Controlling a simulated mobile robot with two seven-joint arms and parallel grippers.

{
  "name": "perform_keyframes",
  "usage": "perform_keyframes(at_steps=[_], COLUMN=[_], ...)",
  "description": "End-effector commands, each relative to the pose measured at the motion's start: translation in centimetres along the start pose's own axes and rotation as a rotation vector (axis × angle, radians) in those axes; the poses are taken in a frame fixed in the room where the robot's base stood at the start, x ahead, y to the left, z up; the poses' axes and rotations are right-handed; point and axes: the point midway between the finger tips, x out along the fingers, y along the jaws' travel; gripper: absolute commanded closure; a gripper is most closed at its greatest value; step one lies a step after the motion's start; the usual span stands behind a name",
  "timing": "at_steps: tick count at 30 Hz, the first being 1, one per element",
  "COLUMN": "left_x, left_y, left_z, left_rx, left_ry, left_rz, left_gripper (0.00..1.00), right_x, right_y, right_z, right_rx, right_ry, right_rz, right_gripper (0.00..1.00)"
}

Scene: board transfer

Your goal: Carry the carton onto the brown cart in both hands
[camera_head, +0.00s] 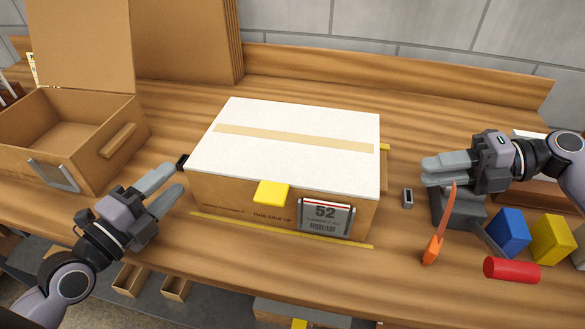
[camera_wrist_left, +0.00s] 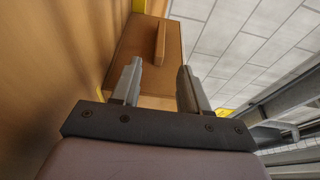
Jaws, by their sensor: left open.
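The carton (camera_head: 285,150) sits on the wooden table in the middle of the head view, with a white top, a tan tape strip, a yellow tab and a "52" label on its front. My left gripper (camera_head: 168,186) is open and empty, just left of the carton and apart from it. In the left wrist view, a brown box face with a raised bar, seemingly the carton (camera_wrist_left: 136,48), lies beyond the fingers (camera_wrist_left: 158,85). My right gripper (camera_head: 428,170) is right of the carton, apart from it; its finger gap is unclear. I cannot make out a brown cart.
An open cardboard box (camera_head: 55,140) stands at the left. Near my right gripper are an orange tool (camera_head: 434,247), a blue block (camera_head: 508,232), a yellow block (camera_head: 551,238) and a red cylinder (camera_head: 511,270). A yellow line (camera_head: 280,231) runs along the carton's front.

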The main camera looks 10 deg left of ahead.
Motion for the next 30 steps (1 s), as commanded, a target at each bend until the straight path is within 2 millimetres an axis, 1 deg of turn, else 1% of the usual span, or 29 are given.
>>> perform_keyframes(at_steps=[5, 12, 18, 23, 30], left_x=[1.4, 4.4, 6.2, 6.9, 7.0], left_y=[-0.1, -0.1, 0.0, 0.0, 0.0], left_z=[0.1, 0.0, 0.0, 0.0, 0.0], left_rx=[-0.003, -0.005, -0.003, -0.001, -0.001], left_ry=[-0.003, -0.001, -0.001, 0.0, 0.001], left_rz=[-0.004, -0.004, -0.002, -0.001, 0.0], left_gripper=[0.55, 0.55, 0.55, 0.55, 0.55], right_x=[1.5, 4.4, 6.3, 6.9, 7.0], right_y=[0.0, 0.0, 0.0, 0.0, 0.0], right_z=[-0.1, -0.1, 0.0, 0.0, 0.0], right_rx=[0.0, 0.0, 0.001, 0.0, 0.0], right_ry=[0.003, 0.003, 0.001, 0.002, 0.001], right_rz=[0.001, 0.001, 0.001, 0.0, 0.0], right_gripper=[0.76, 0.76, 0.76, 0.76, 0.76])
